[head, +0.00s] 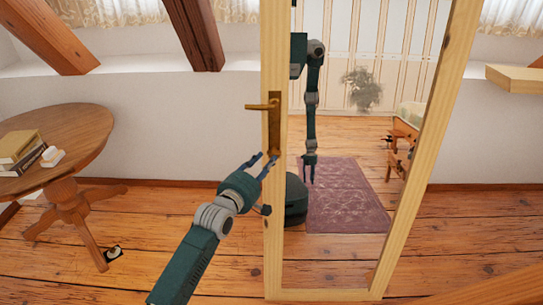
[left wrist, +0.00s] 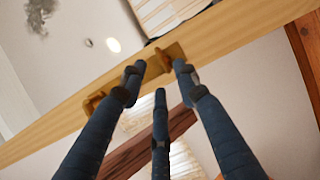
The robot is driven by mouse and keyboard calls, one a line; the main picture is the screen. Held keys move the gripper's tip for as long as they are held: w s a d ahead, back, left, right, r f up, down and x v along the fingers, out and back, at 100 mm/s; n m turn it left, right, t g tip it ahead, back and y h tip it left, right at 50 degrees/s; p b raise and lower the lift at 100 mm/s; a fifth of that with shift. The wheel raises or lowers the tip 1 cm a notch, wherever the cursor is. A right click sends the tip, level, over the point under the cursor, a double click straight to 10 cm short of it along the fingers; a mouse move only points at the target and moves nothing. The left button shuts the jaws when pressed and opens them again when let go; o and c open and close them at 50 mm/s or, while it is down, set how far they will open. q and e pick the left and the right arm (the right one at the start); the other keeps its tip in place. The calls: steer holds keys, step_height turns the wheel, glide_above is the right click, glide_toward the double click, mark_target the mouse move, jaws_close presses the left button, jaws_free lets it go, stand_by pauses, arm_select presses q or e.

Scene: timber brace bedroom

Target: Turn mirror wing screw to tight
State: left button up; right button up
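The tall mirror has a pale wooden frame (head: 420,150); its left post carries a brass lever handle (head: 262,106) on a long brass plate. A small brass piece at the plate's lower end, seemingly the wing screw (head: 273,153), shows in the left wrist view (left wrist: 164,57) between my fingertips. My left gripper (head: 264,162) is open at this piece, with its fingers (left wrist: 160,70) spread on either side and one below. Contact cannot be told, nor how far the screw is turned. My right gripper is not directly seen.
A round wooden table (head: 85,135) with books (head: 18,148) stands at the left. A small dark and white object (head: 113,253) lies on the floor beside it. The mirror glass reflects a robot arm, a rug (head: 345,198) and furniture.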

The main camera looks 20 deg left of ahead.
mark_target(274, 152)
arm_select(q)
steer(key=shift+w+d+f, duration=0.15)
steer(key=shift+w+f, duration=0.05)
steer(key=shift+w, duration=1.2)
steer(key=shift+w+d+f, duration=0.15)
steer(key=shift+w, duration=1.2)
steer(key=shift+c, duration=0.5)
jaws_close()
